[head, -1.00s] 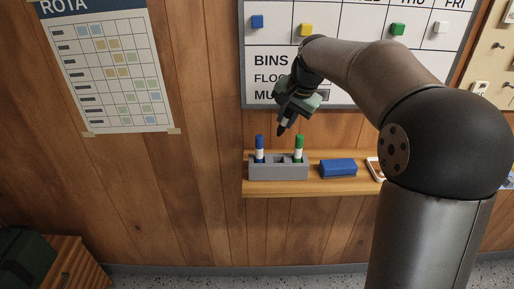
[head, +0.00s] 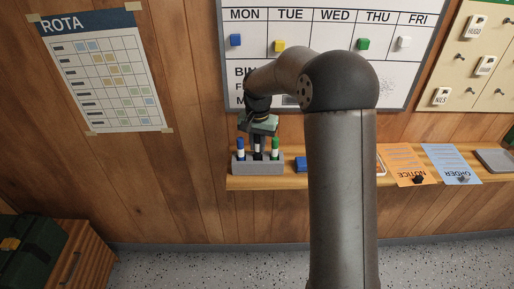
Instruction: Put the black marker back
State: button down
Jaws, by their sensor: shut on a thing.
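The black marker (head: 259,145) stands upright between the blue marker (head: 240,147) and the green marker (head: 275,146). Its lower part meets the middle slot of the grey holder (head: 258,168); I cannot tell how deep it sits. My gripper (head: 259,134) is above the holder, pointing down, shut on the black marker's upper end. The fingertips are small and partly hidden in this view.
The holder stands on a wooden shelf (head: 335,178) below the whiteboard (head: 398,75). A blue block (head: 301,164) lies right of the holder, partly behind my arm. Orange (head: 405,165) and blue (head: 449,163) notices lie further right.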

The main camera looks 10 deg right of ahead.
jog(key=shift+f, duration=1)
jog(key=shift+f, duration=0.15)
jog(key=c, duration=1.3)
grip_release()
notch_tip(320, 180, up, 12)
jog(key=shift+r+b, duration=0.2)
jog(key=shift+b, duration=0.45)
jog(key=s+f+n, duration=0.3)
jog(key=s, duration=1.3)
jog(key=s+f+n, duration=0.3)
jog(key=s, duration=1.4)
jog(key=shift+f+t, duration=0.2)
jog(key=shift+t, duration=0.2)
